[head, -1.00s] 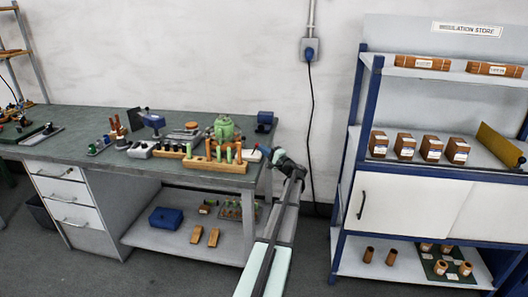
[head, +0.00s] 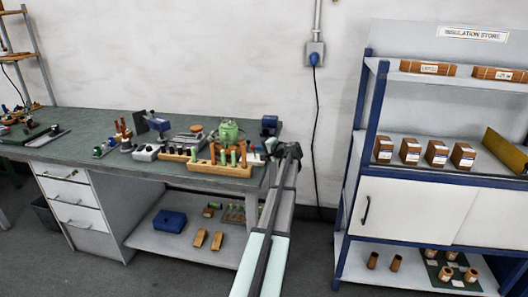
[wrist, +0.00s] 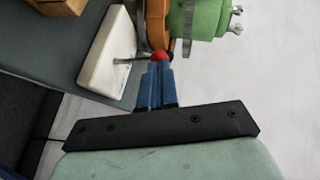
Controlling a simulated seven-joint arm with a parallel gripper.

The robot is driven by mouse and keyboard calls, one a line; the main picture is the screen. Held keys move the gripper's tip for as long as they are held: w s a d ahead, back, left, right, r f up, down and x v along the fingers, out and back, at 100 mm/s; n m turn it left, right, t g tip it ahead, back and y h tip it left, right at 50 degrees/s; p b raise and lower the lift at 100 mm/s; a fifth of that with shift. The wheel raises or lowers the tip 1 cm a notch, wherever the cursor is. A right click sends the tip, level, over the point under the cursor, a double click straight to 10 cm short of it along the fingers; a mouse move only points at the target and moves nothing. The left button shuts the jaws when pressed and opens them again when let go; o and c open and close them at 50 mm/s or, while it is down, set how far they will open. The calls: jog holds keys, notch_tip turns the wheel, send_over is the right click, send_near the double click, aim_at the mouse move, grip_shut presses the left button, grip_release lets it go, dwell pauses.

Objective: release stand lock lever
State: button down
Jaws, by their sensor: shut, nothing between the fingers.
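The lock lever shows in the wrist view as a thin dark rod with a red ball knob (wrist: 160,57). It sticks out from a cream-white block (wrist: 108,52) at the bench edge. My gripper (wrist: 157,72) is shut and empty, its blue fingertips right at the red knob. I cannot tell whether they touch it. The green machine body (wrist: 200,20) with metal wing screws is just beyond, beside a curved orange-brown part (wrist: 184,30). In the head view the green machine (head: 228,132) stands at the bench's right end. My arm hides the fingertips there.
A wooden rack (head: 220,170) with green and dark pegs stands along the bench's front edge. Several small tools and fixtures lie to its left. A blue-framed shelf (head: 352,150) stands at the right, with a floor gap between.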

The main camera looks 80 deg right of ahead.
jog(key=s+a+r, duration=0.7)
jog(key=s, duration=0.2)
jog(key=shift+a+r, duration=0.3)
jog(key=shift+r, duration=0.05)
dwell(0.8)
